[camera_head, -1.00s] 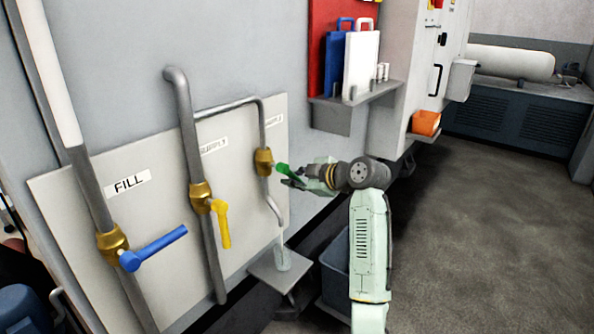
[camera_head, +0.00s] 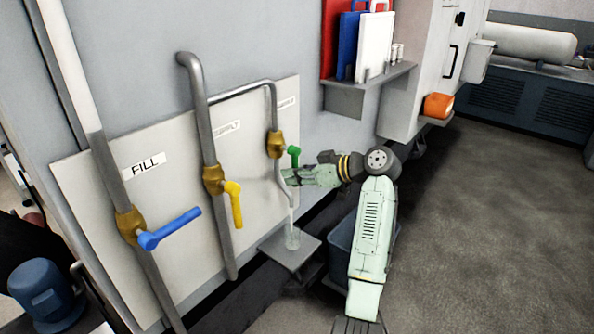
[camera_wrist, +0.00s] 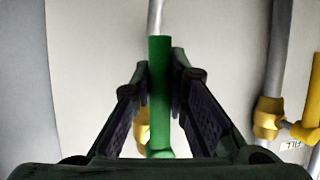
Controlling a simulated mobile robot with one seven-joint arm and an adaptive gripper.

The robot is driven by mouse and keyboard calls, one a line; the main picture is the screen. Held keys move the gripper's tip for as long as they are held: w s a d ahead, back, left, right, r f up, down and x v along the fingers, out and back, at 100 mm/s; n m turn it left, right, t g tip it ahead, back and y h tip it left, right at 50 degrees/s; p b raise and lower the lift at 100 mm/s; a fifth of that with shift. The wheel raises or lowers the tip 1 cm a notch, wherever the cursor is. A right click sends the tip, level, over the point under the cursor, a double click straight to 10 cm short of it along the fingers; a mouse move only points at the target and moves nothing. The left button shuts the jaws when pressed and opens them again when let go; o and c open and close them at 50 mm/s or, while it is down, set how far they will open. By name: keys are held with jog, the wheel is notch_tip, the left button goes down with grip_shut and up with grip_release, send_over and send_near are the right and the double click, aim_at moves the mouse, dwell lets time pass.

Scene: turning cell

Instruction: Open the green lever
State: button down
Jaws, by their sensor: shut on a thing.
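The green lever (camera_head: 294,153) sits on the brass valve (camera_head: 276,145) of the rightmost thin pipe on the wall panel. It points down along the pipe. My gripper (camera_head: 287,177) is at its lower end, reaching in from the right. In the wrist view the green lever (camera_wrist: 160,95) stands upright in the picture between the two dark fingers (camera_wrist: 160,78), and my gripper is shut on it. The fingers partly hide the valve behind. In the head view my gripper hides the lever's lower end.
A yellow lever (camera_head: 234,203) and a blue lever (camera_head: 170,228) are on pipes to the left. A clear glass (camera_head: 292,238) stands on a small shelf (camera_head: 298,262) below the pipe's end; a pale streak runs down to it. A blue bin (camera_head: 343,245) is below.

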jog(key=shift+s, duration=0.15)
dwell(0.4)
jog(key=c, duration=1.6)
grip_release()
jog(key=shift+o, duration=0.2)
jog(key=v, duration=1.2)
jog(key=shift+f, duration=0.1)
